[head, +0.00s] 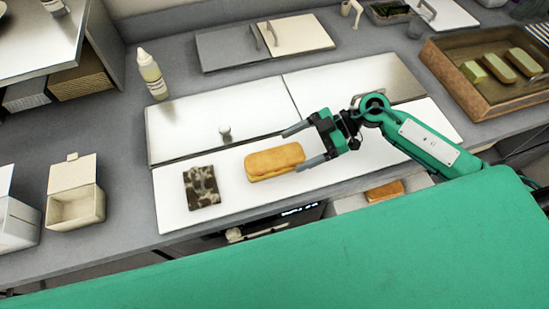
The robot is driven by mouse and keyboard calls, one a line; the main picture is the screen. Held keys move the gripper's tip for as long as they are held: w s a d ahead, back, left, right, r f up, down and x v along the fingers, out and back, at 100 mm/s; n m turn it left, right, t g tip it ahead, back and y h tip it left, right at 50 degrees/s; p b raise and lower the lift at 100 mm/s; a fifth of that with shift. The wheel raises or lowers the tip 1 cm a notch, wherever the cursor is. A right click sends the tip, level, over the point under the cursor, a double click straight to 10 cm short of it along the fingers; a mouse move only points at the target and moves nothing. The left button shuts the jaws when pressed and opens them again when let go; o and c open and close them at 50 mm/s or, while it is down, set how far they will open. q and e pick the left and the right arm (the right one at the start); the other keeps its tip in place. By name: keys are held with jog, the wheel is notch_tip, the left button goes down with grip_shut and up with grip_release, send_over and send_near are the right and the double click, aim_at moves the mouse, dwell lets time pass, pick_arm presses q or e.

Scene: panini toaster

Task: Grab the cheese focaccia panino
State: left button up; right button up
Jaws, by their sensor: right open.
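A golden-brown panino with a pale yellow layer, which looks like the cheese focaccia panino (274,160), lies on the white board (236,196) in front of the metal lids. My right gripper (292,149) comes in from the right with its fingers spread. One fingertip is beyond the panino's upper right and the other is by its lower right end. The gripper looks empty, and I cannot tell whether a finger touches the bread. My left gripper is not in view.
A dark patterned packet (201,187) lies left of the panino. A wooden tray (459,88) with several breads is at the upper right.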

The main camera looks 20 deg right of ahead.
aim_at(275, 157)
jog(key=shift+w+a, duration=0.1)
jog(key=shift+a, duration=0.4)
jog(key=p+x, duration=0.1)
jog(key=x, duration=0.2)
jog(key=shift+w+p, duration=0.2)
jog(key=shift+p, duration=0.15)
jog(key=shift+a+f, duration=0.25)
jog(key=shift+a, duration=0.2)
jog(key=c, duration=1.3)
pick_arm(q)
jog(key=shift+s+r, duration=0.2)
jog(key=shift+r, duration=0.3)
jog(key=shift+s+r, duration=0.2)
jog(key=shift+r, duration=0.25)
